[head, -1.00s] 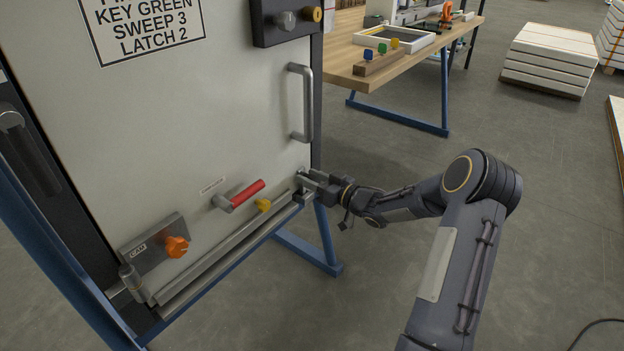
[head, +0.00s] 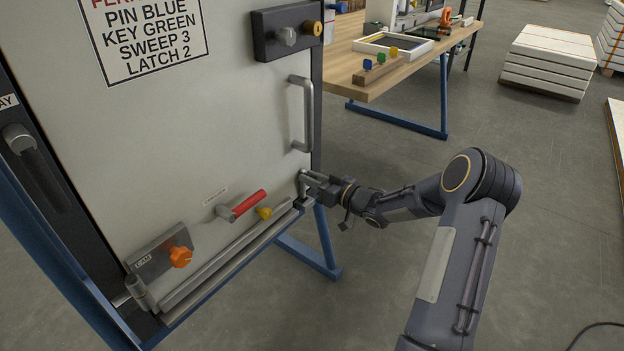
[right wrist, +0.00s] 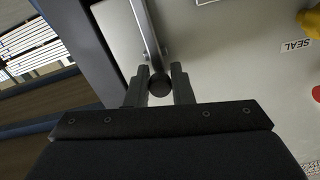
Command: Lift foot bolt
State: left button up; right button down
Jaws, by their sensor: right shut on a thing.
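My right gripper (head: 307,184) is at the lower right corner of the pale door panel (head: 240,110), below the vertical grey handle. In the right wrist view its two fingers (right wrist: 159,88) stand on either side of the dark round end of the foot bolt (right wrist: 159,86), shut on it. A metal rod or rail runs up behind that round end. In the head view the bolt is mostly hidden by the fingers. My left gripper is not in view.
The door carries a grey handle (head: 307,112), a red lever (head: 248,205), a yellow knob (head: 264,213) and an orange knob (head: 180,256). A blue frame leg (head: 326,240) stands below the gripper. A wooden workbench (head: 350,65) is behind.

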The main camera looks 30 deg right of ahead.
jog(key=c, duration=1.5)
grip_release()
jog(key=shift+r, duration=0.45)
jog(key=shift+c, duration=0.2)
jog(key=shift+o, duration=1.4)
jog(key=shift+f, duration=0.15)
jog(key=p+v, duration=0.2)
jog(key=v, duration=0.4)
jog(key=shift+s+d, duration=0.2)
jog(key=shift+s+d+f, duration=0.1)
jog(key=shift+s+d, duration=0.1)
jog(key=shift+s, duration=0.4)
